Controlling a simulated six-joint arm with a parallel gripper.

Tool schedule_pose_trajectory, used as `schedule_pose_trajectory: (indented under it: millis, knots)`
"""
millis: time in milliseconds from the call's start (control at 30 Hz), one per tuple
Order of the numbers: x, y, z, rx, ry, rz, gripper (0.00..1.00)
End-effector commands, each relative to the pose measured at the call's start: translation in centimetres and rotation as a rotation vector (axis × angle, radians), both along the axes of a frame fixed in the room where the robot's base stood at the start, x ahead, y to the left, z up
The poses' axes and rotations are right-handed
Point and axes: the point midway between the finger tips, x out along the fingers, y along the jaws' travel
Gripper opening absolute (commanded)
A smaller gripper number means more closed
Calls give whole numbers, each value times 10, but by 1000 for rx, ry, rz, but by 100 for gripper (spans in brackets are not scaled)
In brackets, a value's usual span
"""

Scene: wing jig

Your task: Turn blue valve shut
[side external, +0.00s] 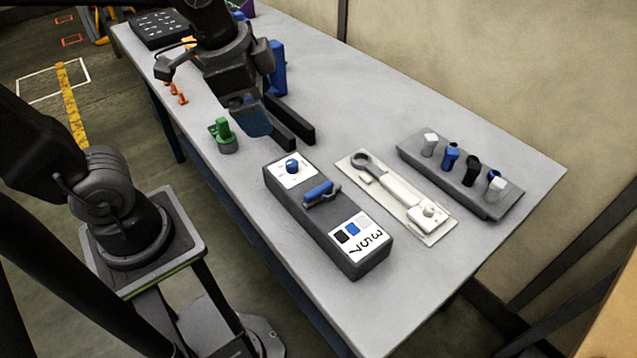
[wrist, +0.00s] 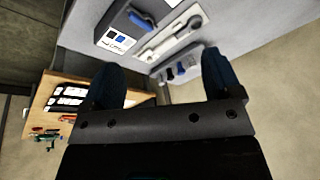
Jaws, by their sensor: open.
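The blue valve looks to be the blue lever handle (side external: 318,190) on top of the dark box (side external: 320,228). The handle lies across the middle of the box, between a blue knob and a printed card. In the wrist view the handle (wrist: 139,19) shows beyond the fingers, up and left. My gripper (side external: 257,112) is open, off the far end of the box and clear of the handle. Its two dark blue fingers (wrist: 161,78) stand apart in the wrist view with nothing between them. Whether the valve is open or shut I cannot tell.
A tray with a wrench (side external: 395,188) lies right of the box. A grey block with several pegs (side external: 459,175) is farther right. A green fitting (side external: 222,136) stands left of two black bars (side external: 290,120). The front right tabletop (side external: 415,290) is clear.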

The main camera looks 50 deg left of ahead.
Motion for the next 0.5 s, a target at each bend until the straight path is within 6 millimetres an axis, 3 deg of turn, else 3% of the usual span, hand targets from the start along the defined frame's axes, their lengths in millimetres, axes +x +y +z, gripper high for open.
schedule_pose_trajectory:
  millis: [100, 300, 500]
  knots:
    - [26, -21, -6, 87, 109, -345, 92]
    - [54, -51, -20, 166, 230, -810, 92]
    - [63, -63, -28, 185, 271, -994, 92]
